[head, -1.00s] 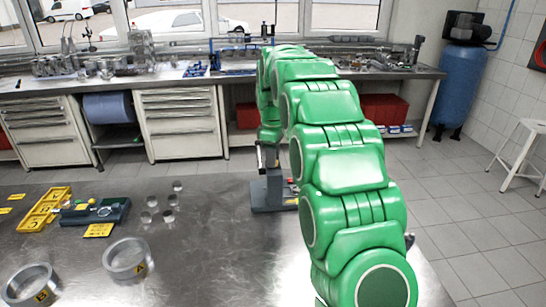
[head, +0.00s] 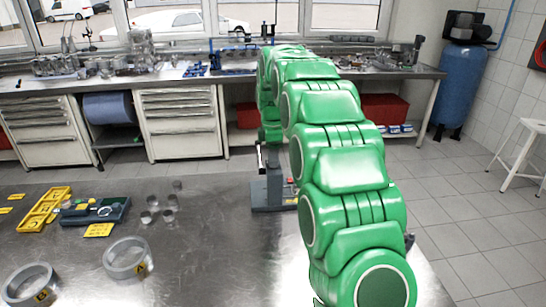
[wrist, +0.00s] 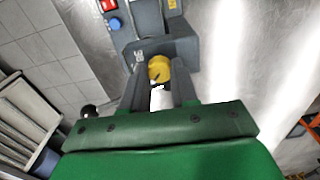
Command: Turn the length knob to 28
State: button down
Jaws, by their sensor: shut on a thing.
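The length knob (wrist: 159,69) is yellow with a dark pointer mark, on the front of a grey bench machine (wrist: 183,48). In the wrist view it sits between the two dark fingers of my gripper (wrist: 160,80), which is shut on it. White lettering shows beside the knob, too small to read, so I cannot tell its setting. In the head view the grey machine (head: 268,195) stands on the steel table, partly behind my green arm. The knob and fingertips are hidden there.
A red switch and a blue button (wrist: 115,23) sit on the machine close to my gripper. Left on the steel table (head: 215,250) are metal rings (head: 127,258), several small cylinders (head: 152,202), a yellow tray (head: 45,208) and a dark green device (head: 95,211).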

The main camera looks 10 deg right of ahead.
jog(key=c, duration=0.9)
grip_release()
jog(key=shift+o, duration=0.2)
jog(key=shift+r, duration=0.15)
jog(key=shift+r, duration=3.75)
